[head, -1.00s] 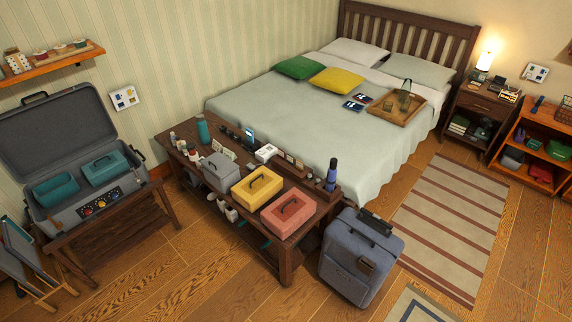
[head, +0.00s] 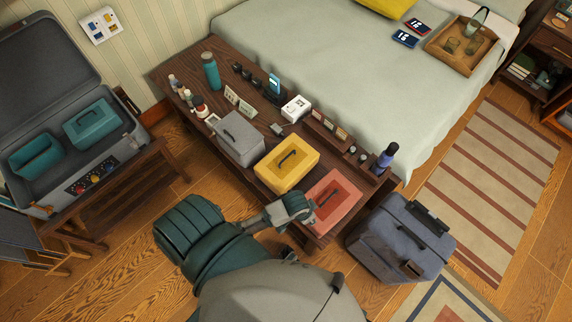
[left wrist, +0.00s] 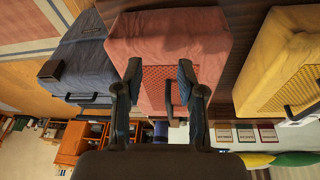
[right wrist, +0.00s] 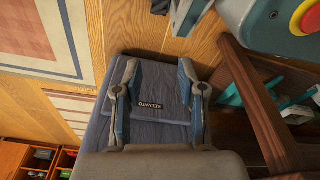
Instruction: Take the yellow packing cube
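The yellow packing cube (head: 303,157), with a dark handle on top, sits on the wooden bench between the grey cube (head: 240,140) and the red cube (head: 333,194). My left gripper (head: 303,207) is low at the bench's front edge, by the red cube and apart from the yellow one. In the left wrist view its fingers (left wrist: 160,78) are open and empty, facing the red cube (left wrist: 170,35); the yellow cube (left wrist: 285,60) is at the right. My right gripper (right wrist: 158,75) is open and empty, facing the blue suitcase. I cannot make it out in the head view.
The wooden bench (head: 190,118) also holds bottles and small items. The blue suitcase (head: 400,240) stands at its right end. An open grey suitcase (head: 120,140) with teal cubes is at the left. The bed (head: 330,60) is behind. Bare floor lies in front of the bench.

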